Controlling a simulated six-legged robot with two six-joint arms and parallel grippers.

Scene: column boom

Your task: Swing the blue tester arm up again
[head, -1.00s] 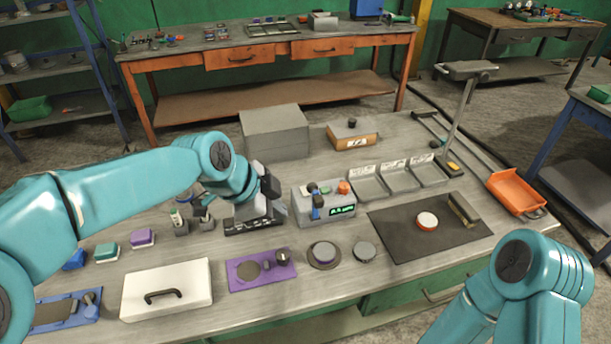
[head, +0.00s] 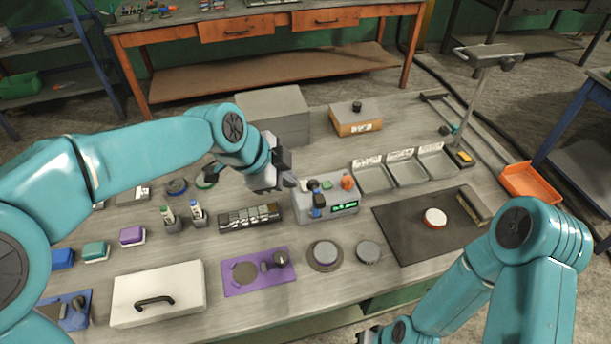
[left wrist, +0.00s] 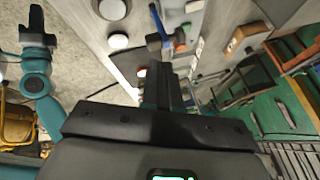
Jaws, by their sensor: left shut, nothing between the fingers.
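The tester is a grey box (head: 332,207) with a green lit display, a green button and an orange knob (head: 347,182). Its blue arm (head: 318,203) shows at the box's front, left of the display; its exact angle is hard to tell. In the left wrist view the blue arm (left wrist: 160,24) shows just beyond my fingers. My left gripper (head: 291,182) is shut and empty, at the box's upper left, close to the blue arm; contact cannot be made out. My right gripper (head: 370,337) is at the bottom edge, partly cut off; it also shows in the left wrist view (left wrist: 38,22).
A dark segmented strip (head: 250,217) and small bottle holders (head: 185,218) lie left of the tester. A purple plate (head: 258,272) and round pucks (head: 325,254) lie in front. Labelled trays (head: 405,170) and a dark mat (head: 400,232) are to the right. A grey block (head: 270,112) stands behind.

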